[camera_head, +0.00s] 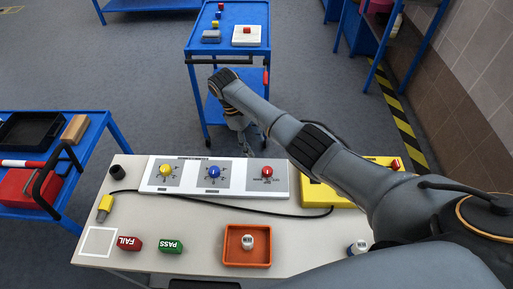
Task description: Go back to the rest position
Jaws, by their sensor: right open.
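My right arm reaches from the right over the back of the workbench (140,172). My right gripper (247,146) hangs at its far end, just behind the bench's back edge and in front of the blue cart (202,92). It is open, small in the picture, and I see nothing held in it. My left gripper is out of view.
On the bench are a white knob panel (217,183), a yellow box (316,195), an orange tray (229,257) holding a small white object (247,241), and red FAIL (129,243) and green PASS (171,246) blocks. A blue cart with a red toolbox (27,188) stands left.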

